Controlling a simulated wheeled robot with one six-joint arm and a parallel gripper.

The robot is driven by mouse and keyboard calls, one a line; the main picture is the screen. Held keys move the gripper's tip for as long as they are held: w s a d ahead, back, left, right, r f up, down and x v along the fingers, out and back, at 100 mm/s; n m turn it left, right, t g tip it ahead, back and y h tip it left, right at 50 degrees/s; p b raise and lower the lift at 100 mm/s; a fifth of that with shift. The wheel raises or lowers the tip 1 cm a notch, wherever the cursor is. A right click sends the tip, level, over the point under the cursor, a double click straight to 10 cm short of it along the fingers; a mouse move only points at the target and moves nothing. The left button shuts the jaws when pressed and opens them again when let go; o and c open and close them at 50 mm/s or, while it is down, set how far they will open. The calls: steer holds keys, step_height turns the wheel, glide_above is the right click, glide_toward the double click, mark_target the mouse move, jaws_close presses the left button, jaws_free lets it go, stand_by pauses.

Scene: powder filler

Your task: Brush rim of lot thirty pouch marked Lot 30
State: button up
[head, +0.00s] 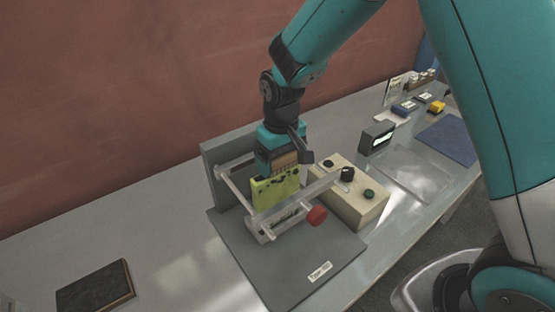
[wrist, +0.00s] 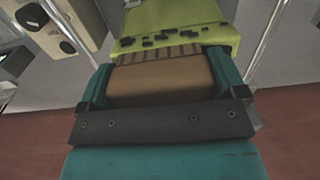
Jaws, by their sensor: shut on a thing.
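A yellow-green pouch (head: 272,193) stands upright in the clear-barred holder of a grey fixture. Dark specks lie along its rim, clearest on the pouch in the wrist view (wrist: 180,18). My gripper (head: 284,158) is shut on a brown brush (wrist: 160,82), which sits between its teal fingers. The brush's bristle end (wrist: 160,54) is at the pouch's specked rim; I cannot tell whether it touches. No lot marking on the pouch is readable. The pouch's lower part is partly behind the clear bars.
The grey fixture (head: 300,272) has a red knob (head: 317,215) in front. A beige control box (head: 345,200) stands close on the right, with a dark display (head: 377,138) behind it. A dark book-like item (head: 95,288) lies front left.

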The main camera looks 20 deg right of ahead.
mark_target(293, 154)
steer(key=shift+w+d, duration=0.15)
steer(key=shift+d, duration=0.3)
steer(key=shift+d, duration=0.1)
steer(key=shift+w+d, duration=0.2)
steer(key=shift+d, duration=0.3)
steer(key=shift+w+d, duration=0.15)
steer(key=shift+d, duration=0.35)
steer(key=shift+s+a+f, duration=0.1)
steer(key=shift+a, duration=0.05)
steer(key=shift+s+a, duration=0.3)
steer(key=shift+a, duration=0.65)
steer(key=shift+a, duration=0.1)
steer(key=shift+s+a, duration=0.2)
steer(key=shift+a, duration=0.3)
steer(key=shift+s+a, duration=0.15)
steer(key=shift+a, duration=0.3)
steer(key=shift+a, duration=0.2)
